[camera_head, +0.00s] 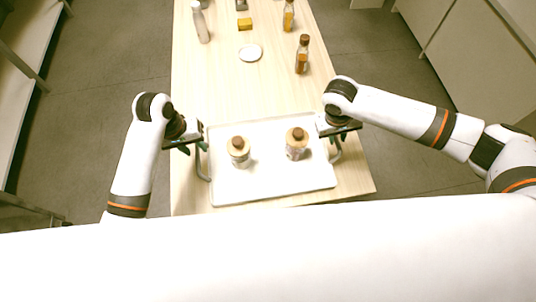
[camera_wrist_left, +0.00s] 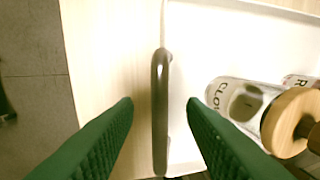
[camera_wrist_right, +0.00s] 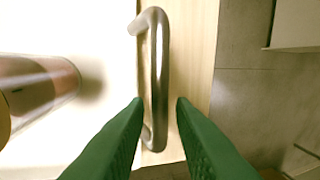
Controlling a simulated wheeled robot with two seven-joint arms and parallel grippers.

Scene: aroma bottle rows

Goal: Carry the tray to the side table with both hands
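The white tray (camera_head: 262,188) lies at the near end of a wooden table, with a metal handle on each short side. Two jars with wooden lids, a left one (camera_head: 239,153) and a right one (camera_head: 296,145), stand on it. My left gripper (camera_head: 204,146) is at the left handle; in the left wrist view (camera_wrist_left: 160,112) its green fingers are apart on either side of that handle (camera_wrist_left: 160,110). My right gripper (camera_head: 332,137) is at the right handle; in the right wrist view (camera_wrist_right: 160,112) its fingers are apart, with the handle (camera_wrist_right: 161,70) between them.
Farther along the table (camera_head: 215,85) stand a white bottle (camera_head: 201,24), an amber bottle (camera_head: 302,55), another amber bottle (camera_head: 288,16), a yellow box (camera_head: 245,24) and a round white dish (camera_head: 250,53). Grey floor lies on both sides; cabinets (camera_head: 490,60) stand at right.

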